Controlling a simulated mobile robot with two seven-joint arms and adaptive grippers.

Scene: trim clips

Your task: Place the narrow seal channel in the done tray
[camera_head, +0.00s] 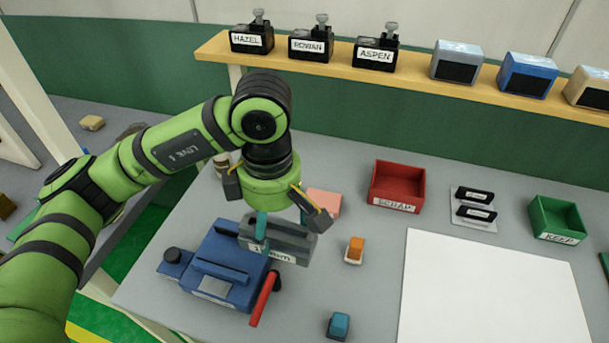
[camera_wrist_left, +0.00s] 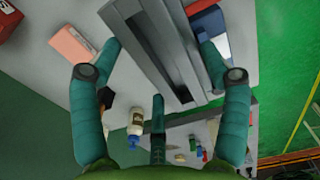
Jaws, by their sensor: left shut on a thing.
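A grey channel piece (camera_head: 292,242) with a long groove and a white label ending in "mm" is between the fingers of my left gripper (camera_head: 283,219). The left wrist view also shows the grooved channel (camera_wrist_left: 172,62) between the teal fingers. My left gripper is shut on it. The channel overlaps the upper right part of a blue vise-like fixture (camera_head: 213,263); I cannot tell whether they touch. No tray with a readable "done" label shows. My right gripper is not in view.
A red tray (camera_head: 397,199) marked like "SCRAP" and a green KEEP tray (camera_head: 557,236) stand at the back right. Two black labelled blocks stand on a plate between them. A white sheet (camera_head: 490,290) lies in front. Small orange-topped (camera_head: 355,248) and blue (camera_head: 339,324) blocks lie nearby.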

